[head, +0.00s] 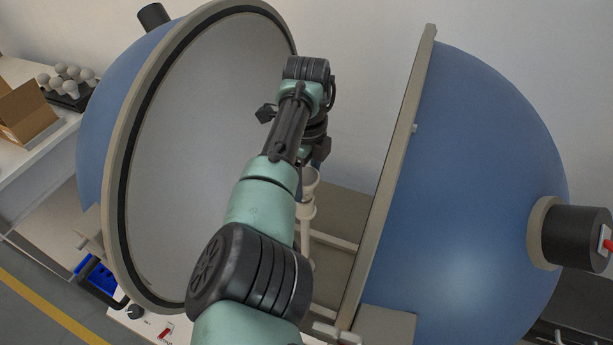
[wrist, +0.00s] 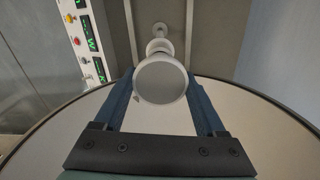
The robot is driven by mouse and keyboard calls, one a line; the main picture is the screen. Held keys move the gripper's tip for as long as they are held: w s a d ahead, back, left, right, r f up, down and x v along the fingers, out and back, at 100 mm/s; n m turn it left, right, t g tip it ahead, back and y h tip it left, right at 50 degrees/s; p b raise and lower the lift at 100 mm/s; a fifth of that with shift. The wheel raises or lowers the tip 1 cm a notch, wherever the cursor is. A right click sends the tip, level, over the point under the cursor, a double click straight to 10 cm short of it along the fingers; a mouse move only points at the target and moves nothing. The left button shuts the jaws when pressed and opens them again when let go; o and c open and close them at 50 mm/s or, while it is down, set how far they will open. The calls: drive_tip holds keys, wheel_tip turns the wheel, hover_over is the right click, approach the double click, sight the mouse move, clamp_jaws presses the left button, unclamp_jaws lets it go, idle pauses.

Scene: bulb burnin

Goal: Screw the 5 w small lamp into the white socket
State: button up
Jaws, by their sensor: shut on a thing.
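In the wrist view a pale round lamp (wrist: 160,82) sits between the two blue fingers of my gripper (wrist: 160,76), its broad face toward the camera. My gripper is shut on it. A pale socket post (wrist: 160,30) shows beyond the lamp, roughly in line with it. In the head view the lamp (head: 309,178) shows below my wrist, above the whitish post (head: 304,222). My fingers are mostly hidden there by my own arm. I cannot tell whether the lamp's base touches or sits in the socket, and no wattage marking is legible.
The post stands between two blue sphere halves, the left one (head: 90,135) open toward it and the right one (head: 475,190) close by. A tray of several bulbs (head: 68,84) and a cardboard box (head: 27,112) are on the left bench. A control panel (wrist: 88,45) shows green displays.

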drive_tip(key=o, duration=1.3)
